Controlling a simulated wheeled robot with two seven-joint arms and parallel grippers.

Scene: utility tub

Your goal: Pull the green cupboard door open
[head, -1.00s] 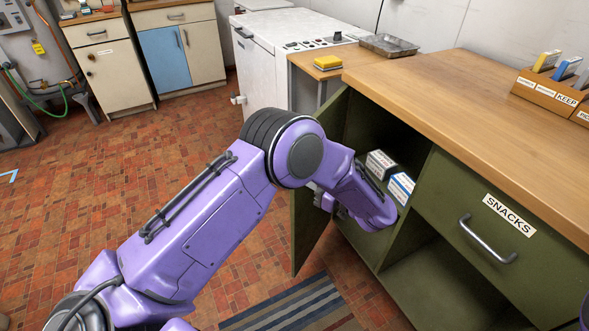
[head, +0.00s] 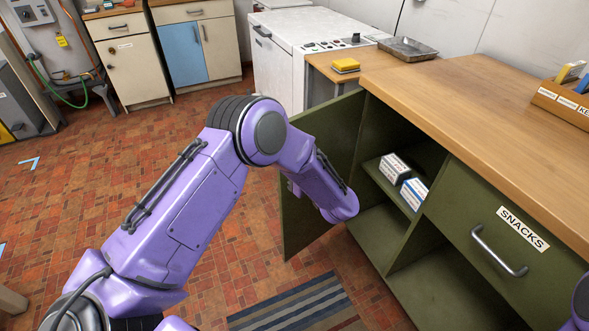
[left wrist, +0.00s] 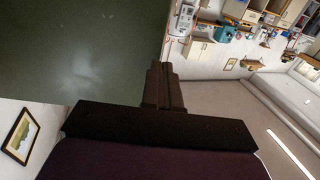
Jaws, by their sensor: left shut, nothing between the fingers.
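The green cupboard door (head: 340,125) stands wide open, swung out to the left of the green cupboard (head: 455,205). The compartment behind it is exposed, with two small boxes (head: 394,167) on a shelf. My left forearm crosses in front of the door's inner side and hides part of it. My left gripper is mostly hidden behind the forearm in the head view. In the left wrist view my left gripper (left wrist: 163,88) is shut and empty, beside a green panel (left wrist: 80,50) that looks like the door. I cannot tell whether they touch. My right gripper is out of view.
A drawer labelled SNACKS with a metal handle (head: 497,252) is right of the open compartment. A striped mat (head: 290,305) lies on the brick floor below. A white appliance (head: 280,50) stands behind the door.

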